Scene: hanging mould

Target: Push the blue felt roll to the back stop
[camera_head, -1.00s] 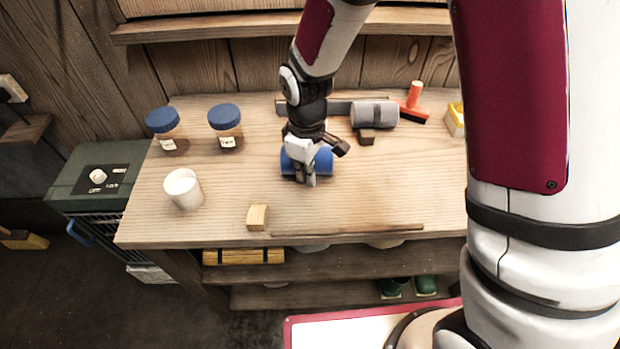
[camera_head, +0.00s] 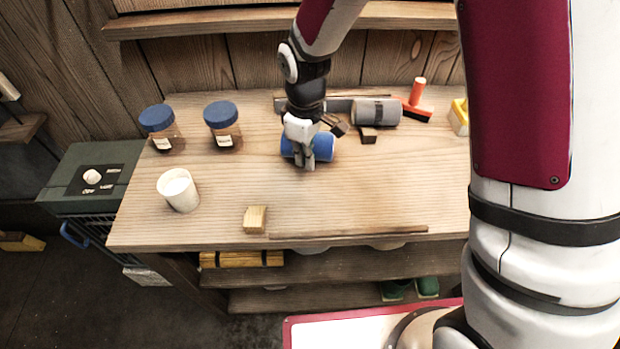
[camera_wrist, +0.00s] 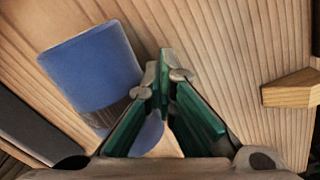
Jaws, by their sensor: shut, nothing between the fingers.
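The blue felt roll (camera_head: 324,147) lies on its side on the wooden bench, partly hidden behind my gripper (camera_head: 308,167). The fingers are shut and empty at the roll's front side; they look close against it, but contact is not clear. The back stop, a dark grey bar (camera_head: 341,104), runs along the rear of the bench. Bare wood shows between it and the blue roll. In the wrist view the blue roll (camera_wrist: 92,68) is at upper left, and my green-padded fingers (camera_wrist: 163,62) meet at the tips.
A grey roll (camera_head: 376,112) lies at the bar, with a dark wooden block (camera_head: 368,135) in front. A red-handled brush (camera_head: 416,107) is to its right. Two blue-lidded jars (camera_head: 223,126), a white cup (camera_head: 180,191) and a wooden block (camera_head: 255,219) stand left. A thin strip (camera_head: 350,232) edges the front.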

